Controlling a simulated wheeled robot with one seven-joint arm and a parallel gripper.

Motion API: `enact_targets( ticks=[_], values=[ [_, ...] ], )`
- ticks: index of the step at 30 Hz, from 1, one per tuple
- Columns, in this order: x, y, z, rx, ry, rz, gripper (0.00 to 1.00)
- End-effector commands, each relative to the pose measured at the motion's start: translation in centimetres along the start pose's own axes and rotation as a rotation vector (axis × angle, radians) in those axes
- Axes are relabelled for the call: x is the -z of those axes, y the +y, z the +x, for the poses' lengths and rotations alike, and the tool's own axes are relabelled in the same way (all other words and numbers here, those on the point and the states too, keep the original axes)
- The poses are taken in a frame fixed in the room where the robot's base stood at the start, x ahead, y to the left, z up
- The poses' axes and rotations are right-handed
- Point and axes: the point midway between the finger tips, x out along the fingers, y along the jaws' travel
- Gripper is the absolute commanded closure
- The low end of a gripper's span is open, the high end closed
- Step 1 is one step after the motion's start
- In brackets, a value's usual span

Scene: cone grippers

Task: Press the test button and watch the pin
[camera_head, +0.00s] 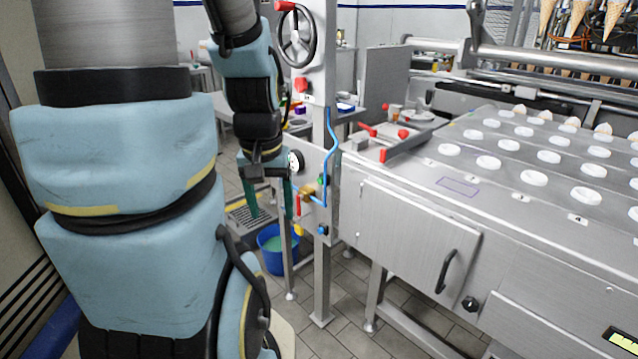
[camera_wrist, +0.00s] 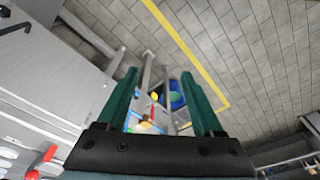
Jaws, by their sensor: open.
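My gripper (camera_head: 268,200) hangs pointing down in front of the steel panel (camera_head: 331,165) on the machine's leg. Its two green fingers are apart with nothing held between them. In the wrist view the open fingers (camera_wrist: 159,75) frame the panel's fittings from above. The panel carries a round gauge (camera_head: 296,163), a small green button-like part (camera_head: 321,180), a brass fitting (camera_head: 307,194) and a blue knob (camera_head: 322,230). I cannot tell which part is the test button. My fingers appear left of the green part, not visibly touching it. I cannot make out the pin.
A blue bucket (camera_head: 272,259) stands on the tiled floor below. A blue hose (camera_head: 328,155) runs down the panel. The conveyor table (camera_head: 470,190) with white cups and a cabinet door (camera_head: 415,240) fills the right. A handwheel (camera_head: 297,40) is above.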

Motion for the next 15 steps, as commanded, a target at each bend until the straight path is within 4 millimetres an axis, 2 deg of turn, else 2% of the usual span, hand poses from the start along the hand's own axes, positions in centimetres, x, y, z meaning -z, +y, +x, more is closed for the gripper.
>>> enact_targets(
  ticks=[2, 15],
  values=[
    [0.00, 0.00, 0.00, 0.000, 0.000, 0.000, 0.42],
    [0.00, 0.00, 0.00, 0.000, 0.000, 0.000, 0.91]
  ],
)
